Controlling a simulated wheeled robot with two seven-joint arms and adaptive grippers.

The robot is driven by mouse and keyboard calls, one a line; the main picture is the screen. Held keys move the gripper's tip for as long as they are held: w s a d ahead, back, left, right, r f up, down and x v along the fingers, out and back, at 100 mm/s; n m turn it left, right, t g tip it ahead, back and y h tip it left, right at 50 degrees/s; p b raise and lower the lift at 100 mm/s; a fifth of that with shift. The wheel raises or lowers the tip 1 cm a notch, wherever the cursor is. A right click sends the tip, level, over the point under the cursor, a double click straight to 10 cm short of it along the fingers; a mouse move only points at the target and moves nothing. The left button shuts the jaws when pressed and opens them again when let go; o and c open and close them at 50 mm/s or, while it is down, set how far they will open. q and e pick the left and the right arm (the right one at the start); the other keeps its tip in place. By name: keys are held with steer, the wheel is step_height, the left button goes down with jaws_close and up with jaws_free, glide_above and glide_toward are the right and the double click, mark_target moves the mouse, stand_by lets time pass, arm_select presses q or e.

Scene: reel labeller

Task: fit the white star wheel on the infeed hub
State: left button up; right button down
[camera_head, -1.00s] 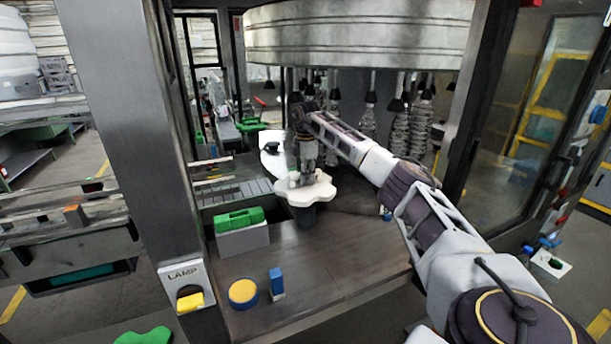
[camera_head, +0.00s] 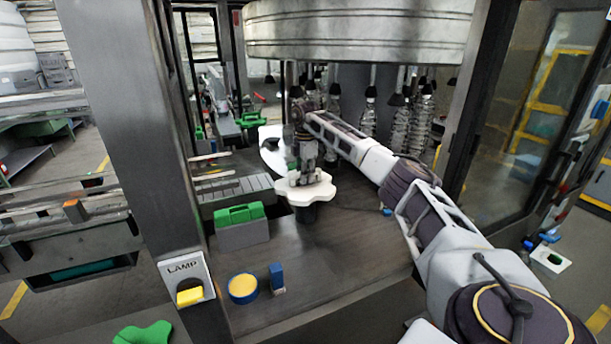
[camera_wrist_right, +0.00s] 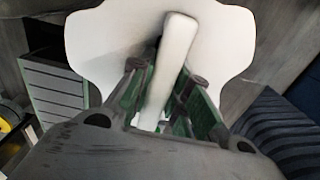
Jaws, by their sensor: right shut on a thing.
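The white star wheel (camera_head: 304,192) is a flat lobed plate in the head view, near the middle of the machine deck. It lies roughly level over a dark post (camera_head: 306,214), which I take to be the infeed hub. The wheel hides the post's top, so I cannot tell whether it is seated or just above. My right gripper (camera_head: 304,178) comes down from above, shut on the wheel's raised white grip. In the right wrist view the fingers (camera_wrist_right: 164,90) close around the white bar, with the wheel (camera_wrist_right: 95,45) beyond. My left gripper is not in view.
A grey box with a green top (camera_head: 241,229) stands left of the wheel. A yellow-topped round part (camera_head: 243,288) and a blue block (camera_head: 277,278) sit at the front deck. A large steel drum (camera_head: 355,35) hangs above. A green lobed piece (camera_head: 143,334) lies at lower left.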

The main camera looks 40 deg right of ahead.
steer(key=c, duration=1.3)
jaws_free()
steer(key=shift+r, duration=0.1)
steer(key=shift+o, duration=0.2)
step_height(320, 180, up, 12)
steer(key=shift+s+a, duration=0.1)
steer(key=shift+s, duration=0.05)
stand_by(0.6)
